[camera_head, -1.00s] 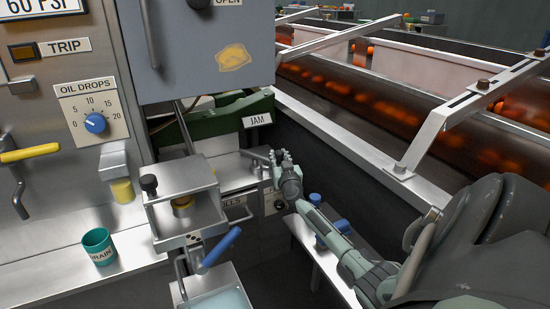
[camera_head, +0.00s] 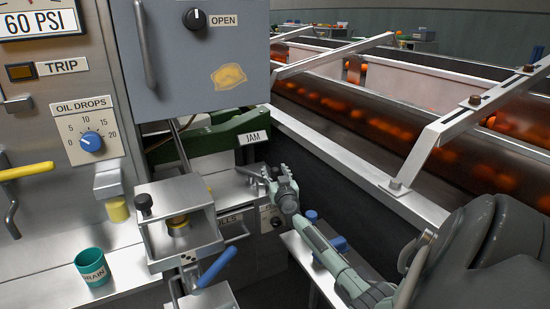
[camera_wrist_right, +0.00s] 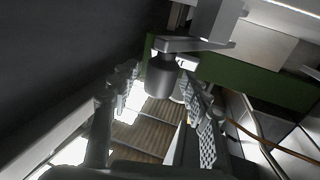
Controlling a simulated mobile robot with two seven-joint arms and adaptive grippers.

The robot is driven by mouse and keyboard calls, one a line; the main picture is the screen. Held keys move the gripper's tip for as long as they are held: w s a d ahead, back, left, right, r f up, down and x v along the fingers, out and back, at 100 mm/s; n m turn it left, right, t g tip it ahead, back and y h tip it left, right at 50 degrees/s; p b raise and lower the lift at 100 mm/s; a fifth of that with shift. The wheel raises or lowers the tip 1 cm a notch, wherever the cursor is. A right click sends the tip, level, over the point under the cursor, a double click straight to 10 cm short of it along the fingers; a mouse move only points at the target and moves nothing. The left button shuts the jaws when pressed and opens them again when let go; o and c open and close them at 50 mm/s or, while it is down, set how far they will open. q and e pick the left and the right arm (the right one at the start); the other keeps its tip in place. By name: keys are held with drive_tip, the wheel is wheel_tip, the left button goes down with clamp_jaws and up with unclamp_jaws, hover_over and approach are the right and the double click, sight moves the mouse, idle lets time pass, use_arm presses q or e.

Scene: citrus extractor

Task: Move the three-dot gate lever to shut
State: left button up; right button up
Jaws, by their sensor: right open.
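My right gripper (camera_head: 277,173) is open beside the machine, just below the JAM label (camera_head: 252,138). A short metal lever (camera_head: 248,173) reaches toward its fingers from the left. In the right wrist view, a grey cylindrical knob (camera_wrist_right: 160,76) on a flat metal arm (camera_wrist_right: 192,45) stands between the two open fingers (camera_wrist_right: 159,82); I cannot tell whether they touch it. A blue-handled lever (camera_head: 217,266) sits lower left, near a metal box (camera_head: 183,247) with small dark dots on its front; their number is too small to read. My left gripper is not in view.
A grey cabinet (camera_head: 190,65) with a dial hangs above the work area. A green DRAIN cup (camera_head: 91,267) stands on the left ledge. The fruit conveyor's metal rail (camera_head: 350,175) runs along the right. A green beam (camera_wrist_right: 260,78) lies close behind the knob.

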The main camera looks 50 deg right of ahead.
wheel_tip(320, 180, up, 4)
drive_tip(key=shift+d+f, duration=0.1)
drive_tip(key=shift+f, duration=0.05)
drive_tip(key=shift+r, duration=2.8)
